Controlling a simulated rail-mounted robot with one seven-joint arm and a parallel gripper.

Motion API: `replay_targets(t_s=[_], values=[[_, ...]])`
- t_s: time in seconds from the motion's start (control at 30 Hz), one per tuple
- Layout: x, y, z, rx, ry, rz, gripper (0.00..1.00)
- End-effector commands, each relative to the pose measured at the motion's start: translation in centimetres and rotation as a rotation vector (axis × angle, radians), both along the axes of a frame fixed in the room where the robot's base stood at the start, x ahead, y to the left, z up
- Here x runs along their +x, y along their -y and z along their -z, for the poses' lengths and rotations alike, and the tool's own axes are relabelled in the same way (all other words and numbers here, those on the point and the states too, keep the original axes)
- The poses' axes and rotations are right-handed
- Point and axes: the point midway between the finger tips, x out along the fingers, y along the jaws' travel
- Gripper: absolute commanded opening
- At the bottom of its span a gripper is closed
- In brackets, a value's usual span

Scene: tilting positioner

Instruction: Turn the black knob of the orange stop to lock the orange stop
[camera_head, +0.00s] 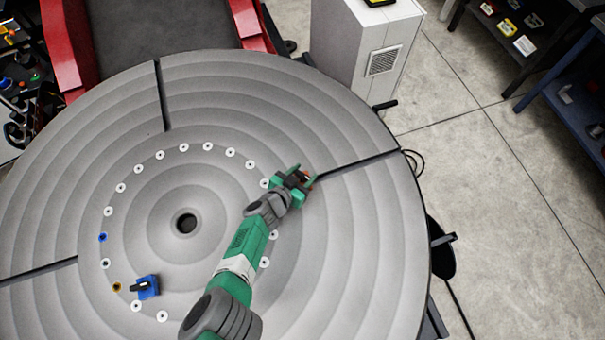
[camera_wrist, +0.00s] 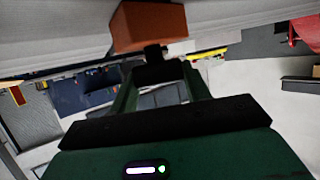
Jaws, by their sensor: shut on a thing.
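The orange stop (camera_wrist: 148,27) shows at the top of the wrist view as an orange block against the grey disc (camera_wrist: 60,45). Its black knob (camera_wrist: 153,52) points toward my gripper (camera_wrist: 158,72). My gripper's dark fingertips are closed around the knob. In the head view my green gripper (camera_head: 298,180) is at the right part of the round table (camera_head: 370,225), beside a radial slot. Only a small orange-brown bit of the stop (camera_head: 309,183) shows there; the gripper hides the rest. The knob's turn angle cannot be told.
A blue stop (camera_head: 148,287) with a black knob sits at the table's lower left. A white cabinet (camera_head: 365,45) stands behind the table.

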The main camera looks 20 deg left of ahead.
Motion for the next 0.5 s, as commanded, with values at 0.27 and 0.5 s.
replay_targets(t_s=[0.27, 0.5], values=[[0.03, -0.13, 0.38, 0.003, -0.001, 0.132, 0.24], [0.04, -0.07, 0.42, 0.002, 0.000, 0.262, 0.24]])
